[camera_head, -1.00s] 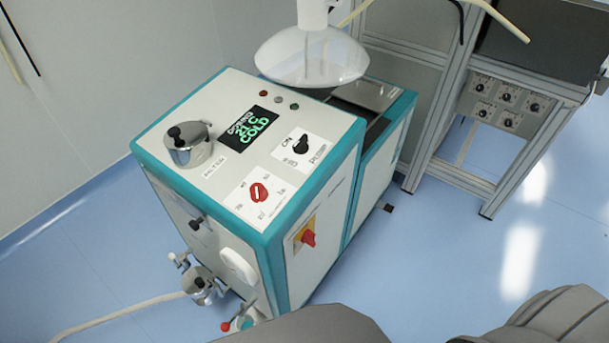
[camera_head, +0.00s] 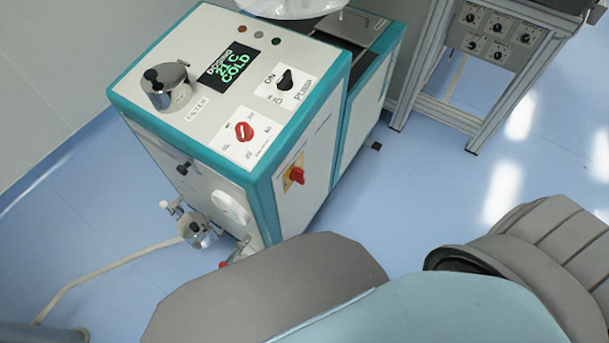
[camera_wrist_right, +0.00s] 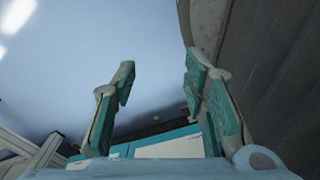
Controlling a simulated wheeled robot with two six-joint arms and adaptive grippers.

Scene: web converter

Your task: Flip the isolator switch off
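The isolator switch (camera_head: 295,174) is a red rotary handle on a yellow plate, set in the white side panel of the teal-edged machine (camera_head: 305,200). It shows unobstructed in the head view; its marked position is too small to read. My right gripper (camera_wrist_right: 158,62) shows in the right wrist view, with its two teal-padded fingers wide apart and nothing between them. Part of the teal and white machine (camera_wrist_right: 170,148) shows beyond the fingers, low in that view. The switch cannot be made out there. My left gripper is not in view.
The machine's top carries a display reading COLD (camera_head: 231,66), a black pump knob (camera_head: 286,80), a red selector (camera_head: 244,131) and a metal filter pot (camera_head: 167,86). A hose (camera_head: 100,272) lies at left. An aluminium frame (camera_head: 485,75) stands at right. Blue floor (camera_head: 420,190) is clear between.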

